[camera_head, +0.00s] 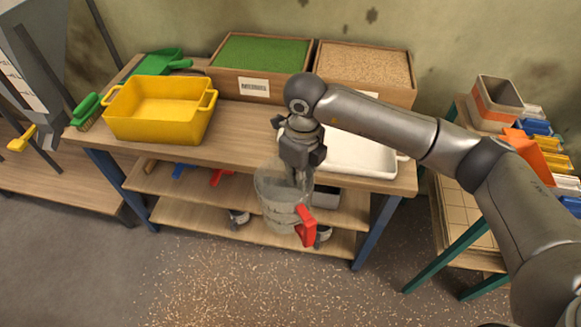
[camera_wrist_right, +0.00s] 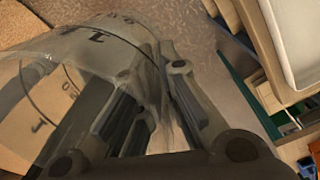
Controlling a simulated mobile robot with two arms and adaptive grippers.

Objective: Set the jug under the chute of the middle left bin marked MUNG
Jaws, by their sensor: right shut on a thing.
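My right gripper (camera_head: 300,172) is shut on the rim or wall of a clear jug (camera_head: 275,208) with a red handle (camera_head: 306,226). The jug hangs in front of the bench's front edge, roughly upright and apart from the shelves. In the right wrist view the clear wall of the jug (camera_wrist_right: 75,50), with dark markings, is at the gripper fingers (camera_wrist_right: 160,105). A grey hopper (camera_head: 32,70) with a white label and a yellow lever (camera_head: 22,138) stands at the far left, cut off by the frame. Its label cannot be read. My left gripper is not in view.
The wooden bench (camera_head: 240,135) holds a yellow tub (camera_head: 158,110), a green brush (camera_head: 88,110), a green scoop (camera_head: 160,62), a green-filled box (camera_head: 262,52), a tan-filled box (camera_head: 365,65) and a white tray (camera_head: 358,153). A side table at right holds containers. Grains litter the floor.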

